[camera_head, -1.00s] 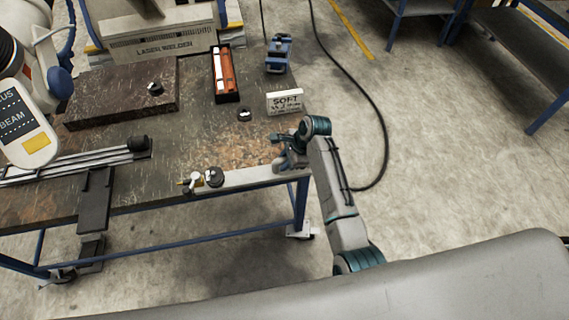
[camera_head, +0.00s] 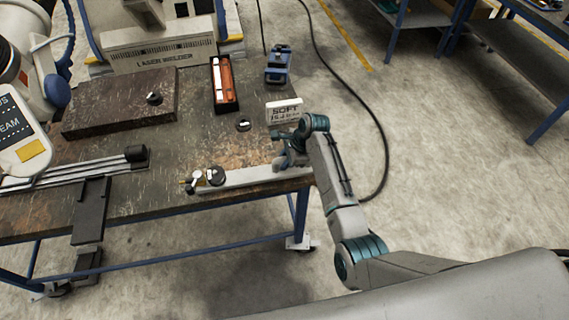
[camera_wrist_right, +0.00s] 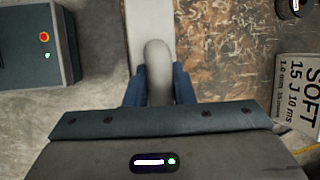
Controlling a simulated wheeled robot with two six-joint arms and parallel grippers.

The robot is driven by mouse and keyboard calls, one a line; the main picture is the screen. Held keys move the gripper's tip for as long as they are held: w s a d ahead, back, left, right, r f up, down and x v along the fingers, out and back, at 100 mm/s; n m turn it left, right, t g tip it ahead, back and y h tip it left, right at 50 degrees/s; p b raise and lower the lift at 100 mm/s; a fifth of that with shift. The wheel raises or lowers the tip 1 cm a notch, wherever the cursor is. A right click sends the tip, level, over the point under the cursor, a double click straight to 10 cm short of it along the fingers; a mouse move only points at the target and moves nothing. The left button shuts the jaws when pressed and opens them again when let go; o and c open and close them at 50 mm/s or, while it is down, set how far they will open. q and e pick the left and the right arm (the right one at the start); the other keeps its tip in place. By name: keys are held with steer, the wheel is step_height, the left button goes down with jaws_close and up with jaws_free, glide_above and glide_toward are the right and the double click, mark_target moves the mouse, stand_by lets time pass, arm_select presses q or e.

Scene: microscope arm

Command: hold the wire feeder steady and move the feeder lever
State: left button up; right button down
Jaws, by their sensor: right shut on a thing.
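The wire feeder looks to be the long pale bar (camera_head: 245,178) along the table's front edge. It has a black round knob (camera_head: 216,176) and a small pale lever with a round end (camera_head: 196,176) at its left end. My right gripper (camera_head: 287,163) is at the bar's right end. In the right wrist view, my right gripper (camera_wrist_right: 158,88) is shut on a rounded grey grip piece (camera_wrist_right: 157,62). The pale bar (camera_wrist_right: 148,18) runs away beyond it. My left gripper is not in view.
A white "SOFT" card (camera_head: 284,110) stands close behind my right gripper. A red-orange strip in a black tray (camera_head: 234,107), a blue device (camera_head: 278,65) and a dark plate (camera_head: 118,105) are farther back. Silver rods (camera_head: 80,170) lie at left. A cable runs across the floor at right.

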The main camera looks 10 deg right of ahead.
steer(key=shift+w+d+f+b, duration=0.15)
steer(key=shift+w+b, duration=0.3)
steer(key=shift+w, duration=0.35)
steer(key=shift+w+d+f+b, duration=0.15)
steer(key=shift+w+b, duration=0.25)
steer(key=shift+w, duration=0.4)
steer(key=shift+w+d+f+b, duration=0.15)
steer(key=shift+w+f+b, duration=0.05)
steer(key=shift+w+b, duration=0.5)
steer(key=shift+w+d+f+b, duration=0.15)
steer(key=shift+w+b, duration=0.3)
steer(key=shift+w, duration=0.3)
steer(key=shift+w+d+f+b, duration=0.15)
steer(key=shift+w+f+b, duration=0.05)
steer(key=shift+w+b, duration=0.5)
steer(key=shift+w, duration=0.4)
steer(key=shift+f, duration=0.45)
steer(key=shift+s+d+f, duration=0.1)
steer(key=shift+f, duration=0.05)
